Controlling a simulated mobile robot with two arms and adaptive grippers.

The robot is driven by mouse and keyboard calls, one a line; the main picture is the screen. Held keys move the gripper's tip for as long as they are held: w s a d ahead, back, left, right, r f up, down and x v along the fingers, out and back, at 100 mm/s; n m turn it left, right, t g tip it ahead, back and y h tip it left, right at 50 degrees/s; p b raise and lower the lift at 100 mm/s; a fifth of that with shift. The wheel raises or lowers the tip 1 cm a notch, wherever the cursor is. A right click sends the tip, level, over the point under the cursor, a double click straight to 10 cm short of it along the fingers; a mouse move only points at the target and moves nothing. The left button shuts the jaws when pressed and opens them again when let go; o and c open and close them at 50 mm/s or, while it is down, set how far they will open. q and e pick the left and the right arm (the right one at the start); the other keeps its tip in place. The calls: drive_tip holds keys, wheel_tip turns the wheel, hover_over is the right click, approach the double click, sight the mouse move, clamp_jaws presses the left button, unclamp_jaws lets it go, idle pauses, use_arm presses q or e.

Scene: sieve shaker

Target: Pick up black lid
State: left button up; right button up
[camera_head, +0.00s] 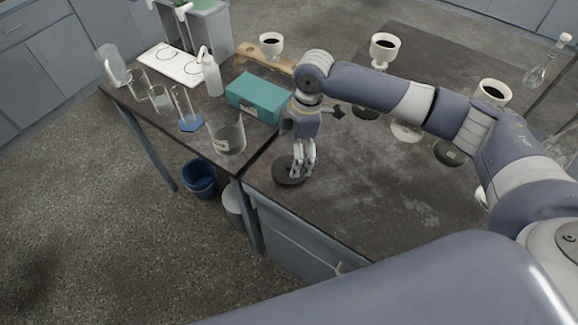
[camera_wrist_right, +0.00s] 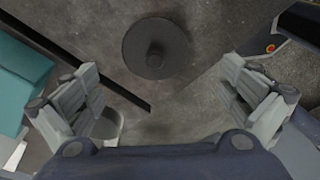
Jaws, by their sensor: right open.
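The black lid (camera_head: 287,171) is a dark round disc lying flat on the dark bench near its front edge. In the right wrist view the lid (camera_wrist_right: 156,48) shows from above with a round knob at its centre. My right gripper (camera_head: 302,172) points down above the lid in the head view. In the right wrist view its two fingers (camera_wrist_right: 163,105) are spread wide, with nothing between them, and the lid appears beyond the fingertips. My left gripper is not in view.
A teal box (camera_head: 258,97) stands left of my right gripper. A glass beaker (camera_head: 228,136) stands near the bench's front edge. White funnels with dark contents, such as this one (camera_head: 384,48), stand further back. The bench right of the lid is clear.

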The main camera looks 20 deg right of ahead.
sight(290, 165)
drive_tip(key=shift+w+f, duration=0.1)
drive_tip(key=shift+f, duration=0.4)
drive_tip(key=shift+w+f, duration=0.15)
drive_tip(key=shift+f, duration=0.2)
drive_tip(key=f, duration=0.2)
drive_tip(key=a+f+p, duration=0.1)
drive_tip(key=f, duration=0.1)
drive_tip(key=shift+w+f, duration=0.15)
drive_tip(key=shift+f, duration=0.3)
drive_tip(key=shift+c, duration=0.8)
drive_tip(key=c, duration=0.8)
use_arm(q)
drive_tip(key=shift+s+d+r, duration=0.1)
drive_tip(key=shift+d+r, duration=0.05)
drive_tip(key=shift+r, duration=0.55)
use_arm(e)
drive_tip(key=shift+c, duration=0.7)
drive_tip(key=shift+c, duration=0.4)
